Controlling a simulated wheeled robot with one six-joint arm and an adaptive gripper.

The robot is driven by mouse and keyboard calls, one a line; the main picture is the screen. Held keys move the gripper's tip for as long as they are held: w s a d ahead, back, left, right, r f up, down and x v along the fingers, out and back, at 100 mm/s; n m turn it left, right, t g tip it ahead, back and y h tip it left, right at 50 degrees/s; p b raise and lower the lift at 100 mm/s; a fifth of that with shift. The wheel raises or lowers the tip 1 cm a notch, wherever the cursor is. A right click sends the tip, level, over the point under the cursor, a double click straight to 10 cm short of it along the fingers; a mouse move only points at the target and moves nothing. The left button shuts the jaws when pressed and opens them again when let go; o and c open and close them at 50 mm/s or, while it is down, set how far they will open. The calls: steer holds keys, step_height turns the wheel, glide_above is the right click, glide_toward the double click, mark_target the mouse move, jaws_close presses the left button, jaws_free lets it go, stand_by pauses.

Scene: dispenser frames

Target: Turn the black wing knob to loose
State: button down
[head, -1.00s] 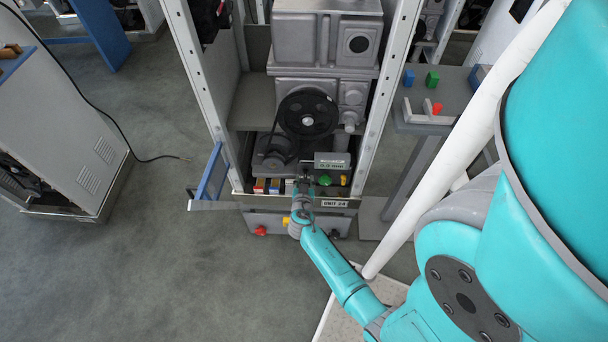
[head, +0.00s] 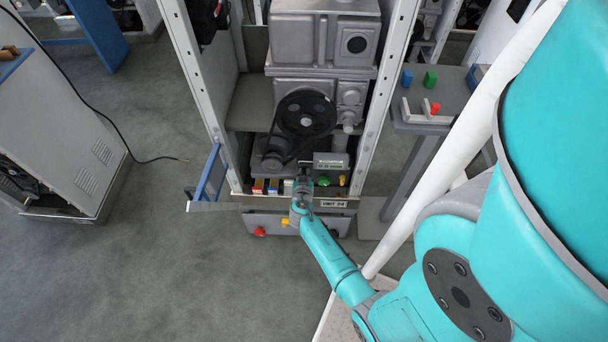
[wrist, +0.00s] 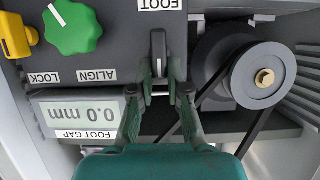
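A black wing knob (wrist: 158,45) shows in the wrist view as a narrow upright bar on the grey panel, below the label FOOT. My gripper (wrist: 160,75) reaches up from below, with one fingertip on each side of the knob's lower end. A small gap seems to show beside the knob, so the fingers look open around it; contact is not clear. In the head view my gripper (head: 304,180) is at the front of the unit, and it hides the knob there.
In the wrist view, a green knob (wrist: 72,27) sits by the labels ALIGN and LOCK, with a yellow part (wrist: 14,38) beside it. A display (wrist: 80,112) reads 0.0 mm. A pulley (wrist: 258,76) with a belt is at right. Frame posts (head: 385,100) flank the unit.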

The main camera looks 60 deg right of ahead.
steer(key=shift+w+n, duration=0.1)
steer(key=shift+n, duration=0.2)
steer(key=shift+w+a+f+n+g+h, duration=0.15)
steer(key=shift+w+f+n+g+h, duration=0.5)
steer(key=shift+n, duration=1.5)
steer(key=shift+w+a+f+n+g+h, duration=0.15)
steer(key=shift+n+g+h, duration=0.95)
steer(key=shift+n, duration=1.1)
steer(key=shift+w+a+f+n+g+h, duration=0.35)
steer(key=shift+n+g+h, duration=0.5)
steer(key=shift+n, duration=1.3)
steer(key=shift+s+d+f, duration=0.1)
steer(key=shift+d+f, duration=0.05)
steer(key=c, duration=1.1)
jaws_free()
steer(key=shift+c, duration=0.2)
